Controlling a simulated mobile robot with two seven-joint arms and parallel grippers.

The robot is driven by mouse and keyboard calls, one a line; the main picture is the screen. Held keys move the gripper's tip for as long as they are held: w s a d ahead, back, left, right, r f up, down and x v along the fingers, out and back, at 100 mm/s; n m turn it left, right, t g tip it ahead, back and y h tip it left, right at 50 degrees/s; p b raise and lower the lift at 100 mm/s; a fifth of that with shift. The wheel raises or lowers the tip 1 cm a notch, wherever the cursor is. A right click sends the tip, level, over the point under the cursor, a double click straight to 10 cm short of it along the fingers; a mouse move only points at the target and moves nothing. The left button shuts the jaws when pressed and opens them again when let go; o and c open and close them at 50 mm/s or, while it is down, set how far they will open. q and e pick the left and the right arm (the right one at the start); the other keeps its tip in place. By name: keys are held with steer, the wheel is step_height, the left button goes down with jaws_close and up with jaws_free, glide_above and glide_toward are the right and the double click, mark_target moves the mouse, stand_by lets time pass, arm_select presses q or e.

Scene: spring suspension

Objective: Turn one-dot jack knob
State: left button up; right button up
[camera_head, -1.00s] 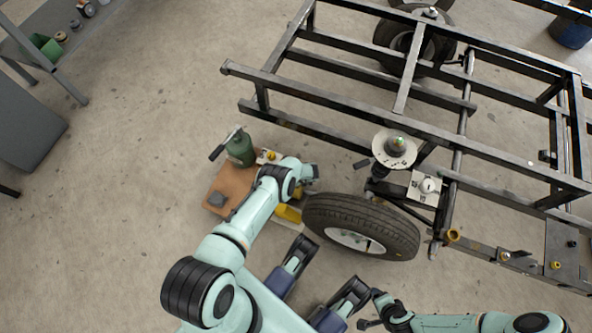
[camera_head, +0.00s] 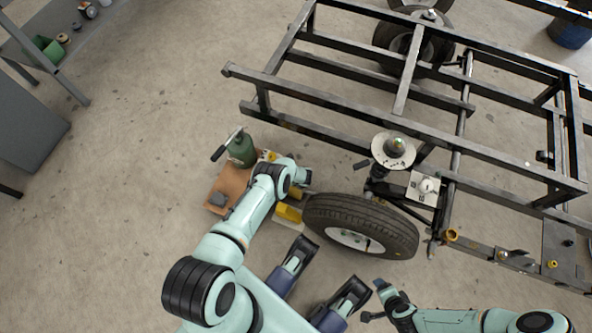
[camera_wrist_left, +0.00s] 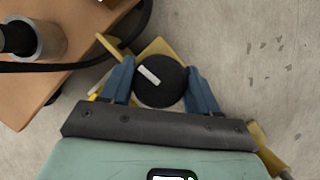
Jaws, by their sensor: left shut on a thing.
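A round black knob (camera_wrist_left: 161,83) with a white bar mark sits between the blue fingers of my left gripper (camera_wrist_left: 160,86) in the left wrist view. The left gripper is shut on the knob's sides. Yellow metal parts (camera_wrist_left: 156,49) show around and behind the knob; no dot mark is readable. In the head view my left wrist (camera_head: 282,178) hides the knob, and yellow metal (camera_head: 288,213) shows beside the tire. My right gripper (camera_head: 376,300) is near the bottom centre, away from the jack; its finger opening is unclear.
A tire (camera_head: 362,224) and a dark steel frame (camera_head: 430,125) stand right of my left gripper. In the wrist view, the board's edge and a black hose are close by.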

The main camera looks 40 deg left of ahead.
arm_select(q)
steer(key=shift+m+t, duration=0.3)
steer(key=shift+m, duration=0.7)
steer(key=shift+m+t+h+p, duration=0.3)
steer(key=shift+m+h+p, duration=0.15)
steer(key=shift+m, duration=0.45)
steer(key=shift+a+m+h, duration=0.1)
steer(key=shift+m+h, duration=0.15)
steer(key=shift+m, duration=0.65)
steer(key=shift+m+t+h, duration=0.4)
steer(key=shift+m, duration=0.5)
steer(key=shift+w+m+h+b, duration=0.1)
steer(key=shift+m+h+b, duration=0.3)
steer(key=shift+m, duration=0.8)
steer(key=shift+m+h+b, duration=0.7)
steer(key=shift+m+b, duration=0.1)
steer(key=shift+m, duration=0.8)
arm_select(e)
steer(key=shift+s+d+f+g, duration=0.15)
steer(key=shift+s+f+g, duration=0.35)
steer(key=shift+s+f, duration=0.75)
arm_select(q)
steer(key=shift+r, duration=0.1)
arm_select(e)
steer(key=shift+r, duration=0.1)
